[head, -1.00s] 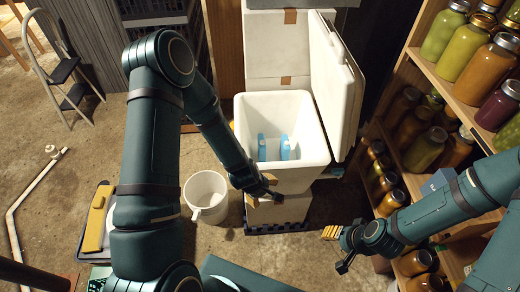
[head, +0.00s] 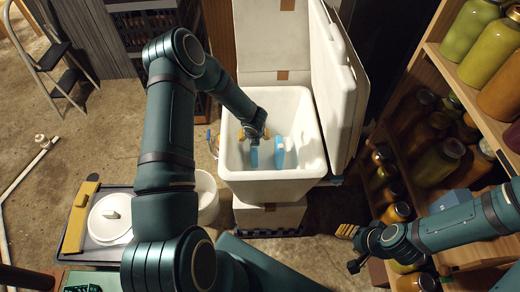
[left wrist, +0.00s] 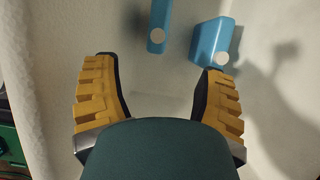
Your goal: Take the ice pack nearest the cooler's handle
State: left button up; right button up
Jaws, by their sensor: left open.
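The white cooler (head: 236,178) stands open, its lid (head: 338,85) tilted up at the right. Two blue ice packs stand inside, the left ice pack (head: 254,156) and the right ice pack (head: 279,152). My left gripper (head: 254,136) is open and empty inside the cooler mouth, above the left pack. My right gripper (head: 351,248) is open and empty, right of the cooler.
A shelf of filled jars (head: 440,165) stands at the right. A white bucket (head: 207,195) is on the floor left of the cooler, partly behind my left arm. A tray with a white lidded container (head: 108,218) is at the lower left. The cooler walls surround my left gripper.

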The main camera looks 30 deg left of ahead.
aim_at(254, 151)
pick_arm(q)
jog(key=b+x, duration=0.1)
jog(key=x, duration=0.2)
jog(key=b+x, duration=0.1)
jog(key=x, duration=0.3)
jog(key=b+x, duration=0.1)
jog(key=x, duration=0.2)
jog(key=shift+s+d+f, duration=0.15)
jog(key=shift+s+f, duration=0.05)
jog(key=shift+f, duration=0.15)
jog(key=x, duration=0.2)
jog(key=b+x, duration=0.1)
jog(key=x, duration=0.2)
jog(key=shift+w+a+f+b, duration=0.15)
jog(key=shift+w+a+b, duration=0.15)
jog(key=shift+w+a, duration=0.15)
pick_arm(e)
notch_tip(254, 151, down, 6)
jog(key=shift+r, duration=0.15)
pick_arm(q)
grip_shut()
